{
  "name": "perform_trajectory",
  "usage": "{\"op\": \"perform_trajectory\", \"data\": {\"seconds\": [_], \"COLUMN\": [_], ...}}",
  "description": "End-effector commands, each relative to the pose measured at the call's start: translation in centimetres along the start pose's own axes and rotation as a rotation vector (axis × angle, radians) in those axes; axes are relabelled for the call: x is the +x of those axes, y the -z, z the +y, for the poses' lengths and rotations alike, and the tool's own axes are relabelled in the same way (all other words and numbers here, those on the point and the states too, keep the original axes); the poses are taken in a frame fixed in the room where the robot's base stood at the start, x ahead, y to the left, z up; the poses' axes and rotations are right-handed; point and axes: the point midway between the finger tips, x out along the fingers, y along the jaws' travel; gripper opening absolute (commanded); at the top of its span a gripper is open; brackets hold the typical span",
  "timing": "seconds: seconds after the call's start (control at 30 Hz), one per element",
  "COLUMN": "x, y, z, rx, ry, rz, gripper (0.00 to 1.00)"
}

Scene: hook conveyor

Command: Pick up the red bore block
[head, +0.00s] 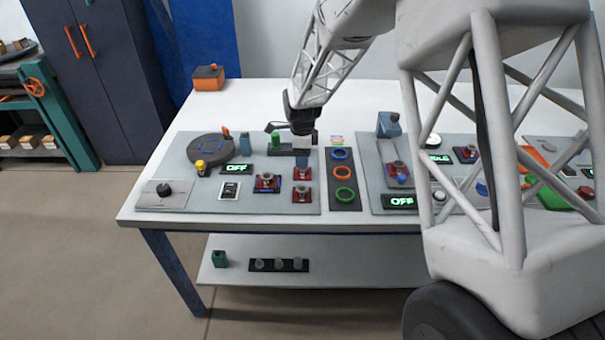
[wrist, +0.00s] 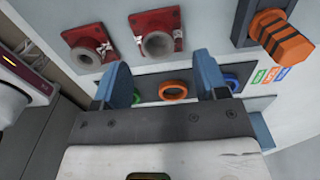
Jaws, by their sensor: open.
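In the wrist view two red bore blocks show, one at upper left (wrist: 90,45) and one at upper middle (wrist: 157,35).
A dark strip (head: 331,157) with blue, orange (head: 343,173) and green rings (head: 345,195) lies right of the blocks. A round dark turntable (head: 209,150) and a green part (head: 276,140) stand behind. An orange box (head: 208,78) sits at the back left.

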Motion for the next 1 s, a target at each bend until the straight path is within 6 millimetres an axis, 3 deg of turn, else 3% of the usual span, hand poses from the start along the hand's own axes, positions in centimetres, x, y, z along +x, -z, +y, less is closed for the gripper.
{"op": "perform_trajectory", "data": {"seconds": [0.53,1.0], "x": [4.8,5.2], "y": [0.2,0.2], "z": [0.3,0.3], "rx": [0.0,0.0], "ry": [-0.001,-0.001], "rz": [0.0,0.0], "gripper": [0.67,0.67]}}
